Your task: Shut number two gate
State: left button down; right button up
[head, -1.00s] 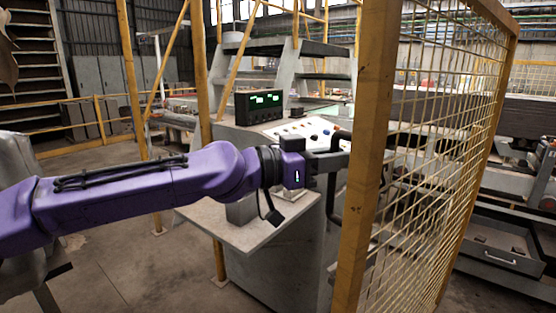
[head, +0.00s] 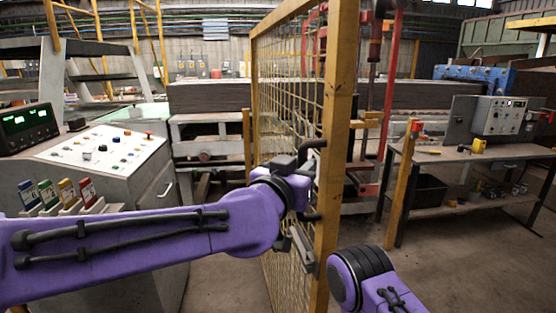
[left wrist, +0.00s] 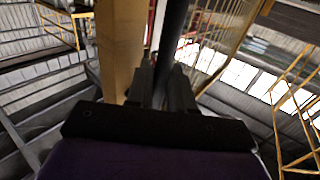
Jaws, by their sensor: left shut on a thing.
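The gate is a yellow frame with wire mesh (head: 342,110), standing upright and seen at a steep angle in the middle of the head view. A black handle (head: 312,144) is on its near upright; it also shows as a dark bar in the left wrist view (left wrist: 174,35). My left gripper (head: 308,184) is shut on this handle, with its fingers on either side of the bar in the left wrist view. A grey metal piece (head: 303,250) sits lower on the gate. No number shows on the gate. My right gripper is not in view.
A yellow post with a red top (head: 402,185) stands right of the gate, with open floor between. Behind it is a workbench (head: 465,153) with a grey control box (head: 499,115). A control console (head: 110,150) with coloured binders stands at the left.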

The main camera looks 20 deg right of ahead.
pick_arm(q)
jog(key=shift+s+d, duration=0.15)
jog(key=shift+d, duration=0.95)
jog(key=c, duration=1.2)
grip_release()
jog(key=shift+o, duration=0.2)
jog(key=shift+a, duration=0.1)
jog(key=b+v, duration=0.3)
jog(key=v, duration=0.7)
jog(key=shift+s, duration=0.15)
jog(key=shift+a, duration=0.1)
